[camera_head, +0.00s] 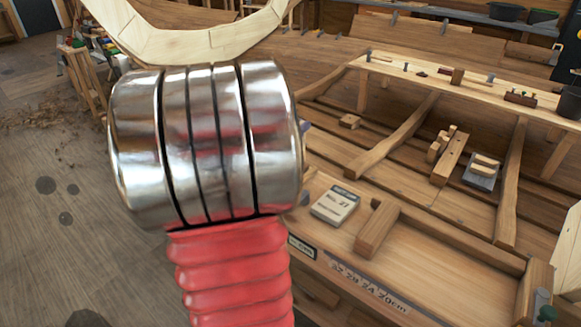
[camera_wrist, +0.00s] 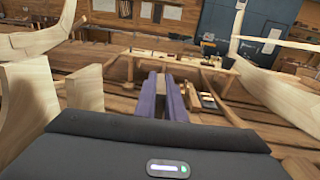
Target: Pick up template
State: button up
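No piece is clearly marked as the template. A pale, curved wooden piece (camera_head: 205,40) arches across the top of the head view, behind my metal and red arm parts. A pale wooden piece with a curved edge (camera_wrist: 28,115) stands close at the left in the wrist view; I cannot tell whether it is the same piece. My gripper (camera_wrist: 165,85) shows in the wrist view as two purple fingers close together, pointing away toward the bench. Nothing is clearly held between them, and I cannot tell whether they are fully shut.
A wooden bench (camera_head: 440,78) with small tools stands at the right. In front of it are a wooden block (camera_head: 377,230) and a card marked No. 21 (camera_head: 335,205). A pale curved timber (camera_wrist: 278,75) is at the right in the wrist view. The floor at left (camera_head: 70,240) is mostly clear.

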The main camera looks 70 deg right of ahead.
grip_shut()
dwell(0.3)
notch_tip(320, 180, up, 10)
dwell(0.6)
jog(key=shift+r, duration=0.1)
dwell(0.4)
